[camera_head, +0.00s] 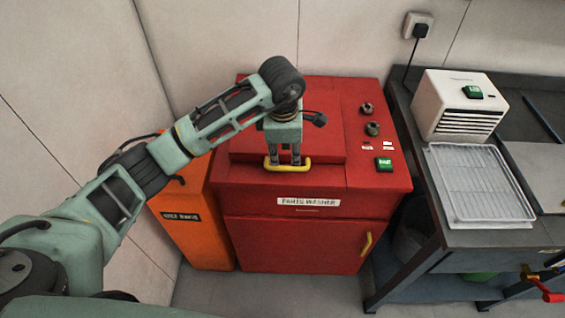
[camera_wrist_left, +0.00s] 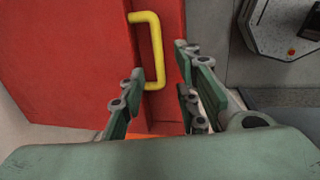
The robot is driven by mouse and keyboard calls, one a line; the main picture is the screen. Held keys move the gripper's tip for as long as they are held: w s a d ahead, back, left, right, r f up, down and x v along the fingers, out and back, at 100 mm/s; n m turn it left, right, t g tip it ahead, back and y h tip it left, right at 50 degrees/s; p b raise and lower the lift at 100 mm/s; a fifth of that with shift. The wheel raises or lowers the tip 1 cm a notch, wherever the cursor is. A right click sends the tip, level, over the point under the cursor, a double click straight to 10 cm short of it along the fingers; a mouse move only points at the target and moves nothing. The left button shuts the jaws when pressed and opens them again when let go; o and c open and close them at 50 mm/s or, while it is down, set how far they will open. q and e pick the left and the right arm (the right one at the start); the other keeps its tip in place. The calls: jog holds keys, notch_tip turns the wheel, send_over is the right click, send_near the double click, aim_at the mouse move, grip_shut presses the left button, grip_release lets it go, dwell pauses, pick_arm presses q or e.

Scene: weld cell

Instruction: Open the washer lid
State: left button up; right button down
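The red parts washer (camera_head: 300,228) stands against the wall, and its raised lid panel (camera_head: 325,135) is down. A yellow bar handle (camera_head: 302,167) sits at the lid's front edge; it also shows in the wrist view (camera_wrist_left: 157,50). My left gripper (camera_head: 285,160) points down at the handle from above. In the left wrist view its two fingers (camera_wrist_left: 160,75) are apart, with the handle bar in line with the gap. Whether the fingers touch the bar is unclear. My right gripper is not in view.
An orange bin (camera_head: 205,225) stands left of the washer, under my left arm. A workbench (camera_head: 480,239) on the right holds a white louvred box (camera_head: 455,105) and a wire rack (camera_head: 480,185). A second yellow handle (camera_head: 366,244) is on the washer's front door.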

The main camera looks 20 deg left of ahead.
aim_at(283, 167)
pick_arm(q)
jog(key=f, duration=0.2)
jog(key=f+p, duration=0.1)
jog(key=f, duration=0.1)
jog(key=w+a+f+p, duration=0.1)
jog(key=f, duration=0.1)
jog(key=shift+a, duration=0.1)
jog(key=shift+w+f, duration=0.2)
jog(key=shift+f, duration=0.45)
grip_shut()
